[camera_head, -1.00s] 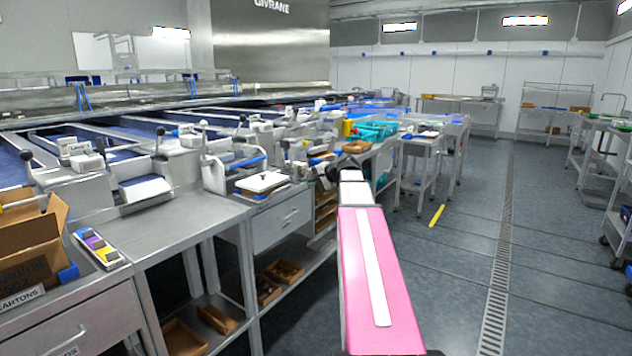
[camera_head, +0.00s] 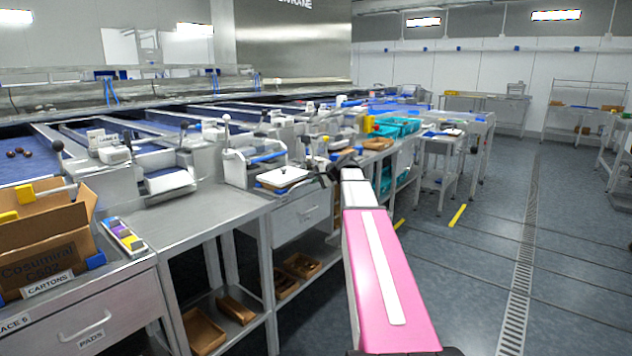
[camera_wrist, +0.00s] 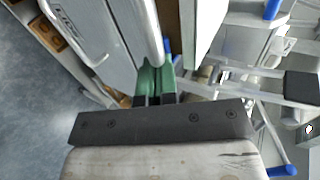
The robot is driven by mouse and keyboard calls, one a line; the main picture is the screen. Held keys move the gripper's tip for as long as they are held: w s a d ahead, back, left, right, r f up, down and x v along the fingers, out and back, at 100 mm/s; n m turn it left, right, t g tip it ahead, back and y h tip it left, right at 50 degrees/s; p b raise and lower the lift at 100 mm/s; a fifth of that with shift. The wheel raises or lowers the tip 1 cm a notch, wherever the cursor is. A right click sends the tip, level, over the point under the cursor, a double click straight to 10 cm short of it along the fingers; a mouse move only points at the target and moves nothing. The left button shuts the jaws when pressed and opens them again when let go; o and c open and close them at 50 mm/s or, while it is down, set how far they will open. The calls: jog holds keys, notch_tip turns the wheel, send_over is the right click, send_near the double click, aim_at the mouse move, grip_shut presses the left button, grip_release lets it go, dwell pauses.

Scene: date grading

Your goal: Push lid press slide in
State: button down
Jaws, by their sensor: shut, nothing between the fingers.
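The lid press (camera_head: 238,165) stands on the steel bench left of my arm in the head view, with an upright lever and a blue bar. Its slide, a pale plate with a white top (camera_head: 283,176), sticks out at the front, toward the bench edge. My gripper (camera_head: 328,174) is just right of this plate at the far end of my pink arm, small and partly hidden. In the wrist view the green fingers (camera_wrist: 154,82) are together and empty. A pale plate edge (camera_wrist: 194,30) shows close beyond them; whether they touch it is unclear.
A drawer front (camera_head: 300,218) lies below the press, with shelves of brown trays (camera_head: 237,310) underneath. An open carton (camera_head: 45,240) and a pad holder (camera_head: 124,237) are at the left. Teal crates (camera_head: 395,128) stand further back. The floor aisle (camera_head: 480,260) at right is clear.

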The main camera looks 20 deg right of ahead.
jog(key=w+a, duration=0.3)
jog(key=w, duration=0.1)
jog(key=w+a, duration=0.3)
jog(key=w, duration=0.2)
jog(key=w+a, duration=0.3)
jog(key=w, duration=0.1)
jog(key=shift+w+a, duration=0.15)
jog(key=shift+a, duration=0.1)
